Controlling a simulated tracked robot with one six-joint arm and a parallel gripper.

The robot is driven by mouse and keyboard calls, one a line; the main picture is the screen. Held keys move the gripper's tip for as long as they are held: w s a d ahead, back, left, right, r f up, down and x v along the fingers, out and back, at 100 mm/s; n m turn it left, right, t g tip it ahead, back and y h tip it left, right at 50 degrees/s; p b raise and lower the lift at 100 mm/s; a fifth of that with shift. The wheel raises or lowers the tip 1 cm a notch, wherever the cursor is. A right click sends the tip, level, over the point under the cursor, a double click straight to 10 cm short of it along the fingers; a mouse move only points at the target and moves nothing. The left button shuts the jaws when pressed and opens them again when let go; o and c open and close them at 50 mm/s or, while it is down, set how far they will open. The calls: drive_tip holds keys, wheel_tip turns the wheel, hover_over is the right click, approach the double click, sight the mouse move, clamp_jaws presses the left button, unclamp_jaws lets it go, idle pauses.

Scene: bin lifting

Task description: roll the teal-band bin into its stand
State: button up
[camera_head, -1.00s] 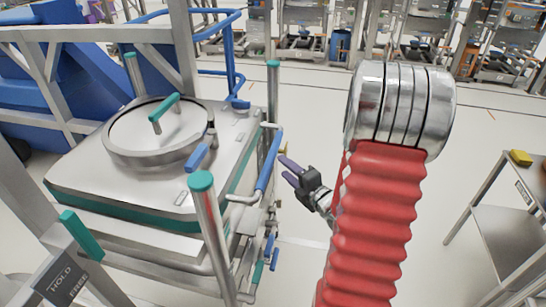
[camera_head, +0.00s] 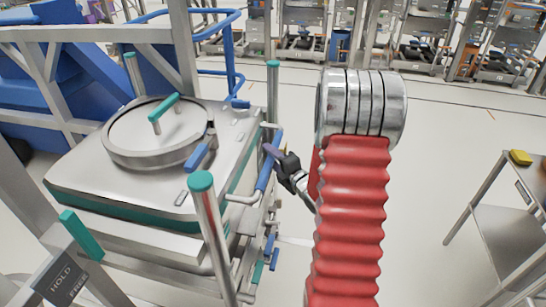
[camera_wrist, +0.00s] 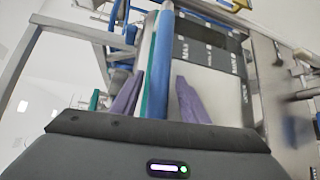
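The teal-band bin (camera_head: 150,215) is a steel box with a teal stripe and a round lid, on the left in the head view. Steel posts with teal caps rise at its corners. A blue handle bar (camera_head: 264,174) runs along its right side. My gripper (camera_head: 270,151) is at the upper part of this bar. In the wrist view the purple fingers of my gripper (camera_wrist: 158,98) are apart, with the blue bar (camera_wrist: 158,70) running between them. I cannot tell whether either finger touches it. Which structure is the stand is not clear.
A grey frame with blue machinery (camera_head: 60,85) stands behind and left of the bin. A HOLD/FREE plate (camera_head: 68,284) with a teal lever (camera_head: 81,234) is at lower left. A steel table (camera_head: 500,215) with a yellow object (camera_head: 520,157) is at right. Floor between is clear.

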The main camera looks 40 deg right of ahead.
clamp_jaws()
idle(0.3)
drive_tip(key=shift+d, duration=0.15)
drive_tip(key=shift+a, duration=0.2)
